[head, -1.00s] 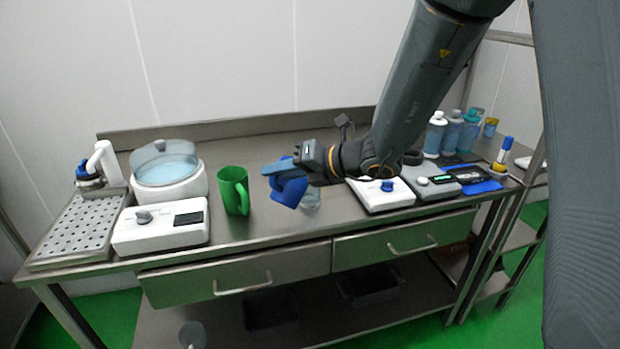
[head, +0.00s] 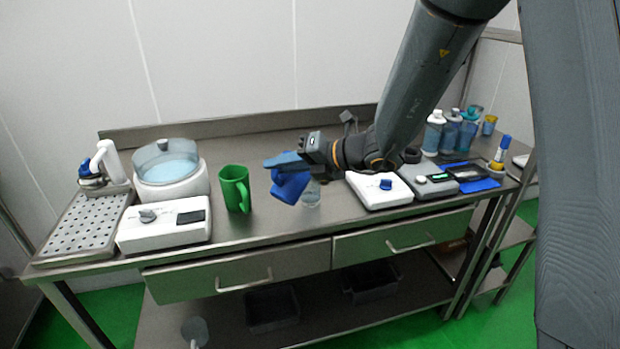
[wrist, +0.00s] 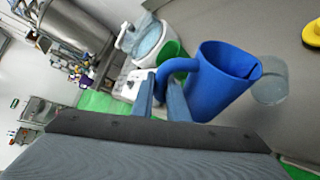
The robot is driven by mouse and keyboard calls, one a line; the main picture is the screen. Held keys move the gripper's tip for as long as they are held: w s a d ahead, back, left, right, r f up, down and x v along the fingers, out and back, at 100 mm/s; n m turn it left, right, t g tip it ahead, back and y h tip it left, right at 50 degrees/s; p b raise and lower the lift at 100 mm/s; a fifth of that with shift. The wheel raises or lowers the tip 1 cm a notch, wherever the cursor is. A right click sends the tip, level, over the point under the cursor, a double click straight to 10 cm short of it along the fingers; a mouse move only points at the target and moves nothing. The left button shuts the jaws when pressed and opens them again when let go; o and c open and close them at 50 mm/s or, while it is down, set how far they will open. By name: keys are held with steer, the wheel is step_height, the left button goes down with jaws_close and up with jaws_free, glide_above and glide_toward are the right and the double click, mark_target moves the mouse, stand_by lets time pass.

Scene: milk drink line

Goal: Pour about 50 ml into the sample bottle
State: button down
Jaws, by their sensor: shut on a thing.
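A blue jug (head: 290,186) is held in my gripper (head: 284,163) above the steel table, tilted in the head view. In the wrist view the blue jug (wrist: 217,80) shows its open mouth toward a clear bottle or beaker (wrist: 270,84). My gripper (wrist: 163,84) is shut on the jug's handle. In the head view the clear vessel (head: 311,194) stands on the table just right of the jug, partly hidden by it. I cannot tell whether liquid is flowing or how much the vessel holds.
A green mug (head: 235,188) stands left of the jug. A white device (head: 163,226) and a lidded water bath (head: 170,176) are further left. A white scale-like device (head: 379,191) is close on the right. Several bottles (head: 433,134) stand at the back right.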

mark_target(276, 179)
steer(key=shift+w+d+r+p, duration=0.1)
steer(key=shift+w+r+p, duration=0.05)
steer(key=shift+r+p, duration=0.2)
steer(key=shift+s+r, duration=0.1)
steer(key=shift+s, duration=0.25)
stand_by(0.7)
steer(key=shift+w+r+m+g+y+p, duration=0.25)
steer(key=shift+r+m+g+y+p, duration=0.05)
steer(key=shift+r+m+p, duration=0.2)
stand_by(2.4)
steer(key=shift+n+t+h, duration=0.4)
steer(key=shift+n+h, duration=0.1)
steer(key=shift+n, duration=0.4)
steer(key=f+b, duration=0.1)
steer(key=s+f+b, duration=0.1)
steer(key=b, duration=0.1)
steer(key=a+f+b, duration=0.1)
steer(key=f, duration=0.1)
steer(key=shift+s+b, duration=0.3)
steer(key=shift+s+a+f+n+b, duration=0.2)
steer(key=shift+f+n+b, duration=0.1)
steer(key=shift+b, duration=0.3)
steer(key=shift+s+a+f+n+t+h+b, duration=0.25)
steer(key=shift+s+f+n+t+h+b, duration=0.25)
steer(key=shift+b, duration=0.9)
steer(key=shift+s+f, duration=0.1)
